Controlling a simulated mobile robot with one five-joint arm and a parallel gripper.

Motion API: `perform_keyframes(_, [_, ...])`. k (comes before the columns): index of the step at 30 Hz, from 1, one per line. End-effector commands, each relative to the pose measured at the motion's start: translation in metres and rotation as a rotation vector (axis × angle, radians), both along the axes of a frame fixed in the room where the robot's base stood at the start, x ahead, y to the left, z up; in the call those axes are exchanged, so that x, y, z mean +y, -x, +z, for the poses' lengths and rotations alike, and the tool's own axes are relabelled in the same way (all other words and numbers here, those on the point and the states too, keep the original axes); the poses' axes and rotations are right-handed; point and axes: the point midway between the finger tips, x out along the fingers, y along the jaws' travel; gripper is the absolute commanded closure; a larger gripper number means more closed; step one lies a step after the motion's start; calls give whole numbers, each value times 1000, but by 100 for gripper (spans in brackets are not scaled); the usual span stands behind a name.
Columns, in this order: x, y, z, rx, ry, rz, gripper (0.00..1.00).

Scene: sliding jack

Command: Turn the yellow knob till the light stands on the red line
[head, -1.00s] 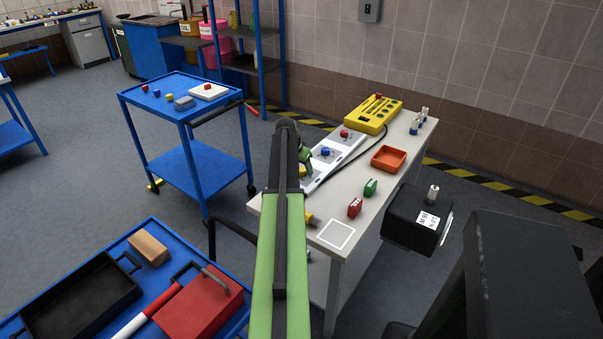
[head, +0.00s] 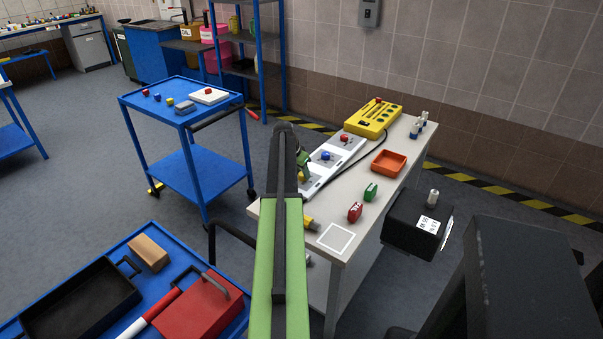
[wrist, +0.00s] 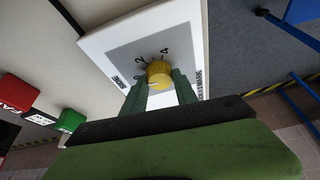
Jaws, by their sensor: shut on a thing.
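The yellow knob (wrist: 159,72) sits on a grey-and-white panel (wrist: 110,45) in the wrist view, with a pale pointer mark on it and the figures 2 and 4 printed beside it. My gripper (wrist: 160,82) is shut on the knob, with a green finger on each side. In the head view my gripper (head: 304,160) is at the near end of the white panel strip (head: 313,186), and the yellow knob (head: 302,177) shows just below it, partly hidden. I cannot make out the light or the red line in either view.
A blue knob (head: 327,155) and a red knob (head: 345,138) are farther along the strip. A blue trolley (head: 190,115) is to the left.

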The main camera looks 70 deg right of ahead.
Motion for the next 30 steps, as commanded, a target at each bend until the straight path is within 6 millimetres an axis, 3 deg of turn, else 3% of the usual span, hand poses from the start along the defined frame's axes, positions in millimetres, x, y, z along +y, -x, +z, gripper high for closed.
perform_keyframes(30, [-5,-5,0,-2,-1,-831,100])
